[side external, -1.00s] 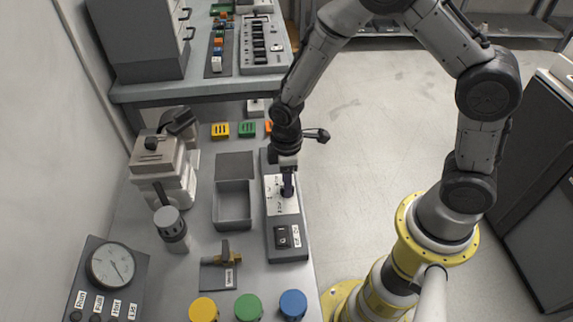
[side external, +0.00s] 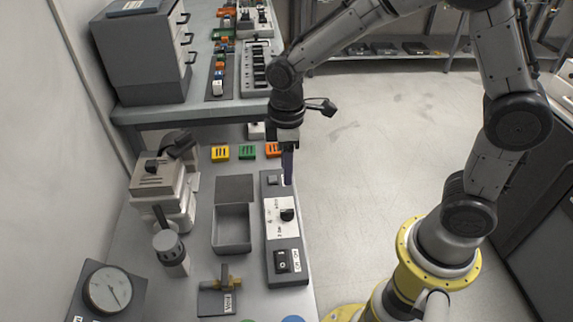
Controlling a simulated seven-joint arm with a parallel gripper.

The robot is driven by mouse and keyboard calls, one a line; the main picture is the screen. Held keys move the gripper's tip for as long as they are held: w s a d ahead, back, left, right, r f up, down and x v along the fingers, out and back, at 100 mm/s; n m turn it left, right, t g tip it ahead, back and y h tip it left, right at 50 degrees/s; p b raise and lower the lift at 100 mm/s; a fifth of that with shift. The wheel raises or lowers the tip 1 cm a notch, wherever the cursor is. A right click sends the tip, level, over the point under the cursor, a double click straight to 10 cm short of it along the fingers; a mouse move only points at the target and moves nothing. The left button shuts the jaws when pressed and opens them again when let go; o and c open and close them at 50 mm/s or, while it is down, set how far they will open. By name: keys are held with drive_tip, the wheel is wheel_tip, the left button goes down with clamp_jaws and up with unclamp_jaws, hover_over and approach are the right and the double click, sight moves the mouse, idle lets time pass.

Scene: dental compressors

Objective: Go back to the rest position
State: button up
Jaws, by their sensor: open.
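My gripper (side external: 288,168) is in the side external view, pointing down above the far end of a long dark control box (side external: 288,258). Its jaws are open and nothing shows between them. The control box lies along the right edge of the bench. It has a white plate with a black knob (side external: 287,215) and a black rocker switch (side external: 282,262) nearer the camera. The gripper is apart from the knob. The gripper hides a small part of the box's far end.
Left of the control box is an open grey bin (side external: 232,232). Yellow (side external: 220,153), green (side external: 247,152) and orange (side external: 273,150) blocks stand behind it. A gauge (side external: 107,290) is at the front left. A raised shelf with a drawer cabinet (side external: 147,55) is at the back. Open floor lies to the right.

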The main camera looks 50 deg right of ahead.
drive_tip(key=shift+d, duration=0.1)
drive_tip(key=s+d+r+m+t, duration=0.1)
drive_tip(key=s+d+r+t, duration=0.1)
drive_tip(key=r, duration=0.4)
drive_tip(key=s+d+r+m+t, duration=0.1)
drive_tip(key=s+d+r+t, duration=0.1)
drive_tip(key=r, duration=0.4)
drive_tip(key=s+d+r+m+t, duration=0.1)
drive_tip(key=s+d+m, duration=0.2)
drive_tip(key=s+m, duration=0.4)
drive_tip(key=s, duration=0.6)
drive_tip(key=shift+s+t, duration=0.3)
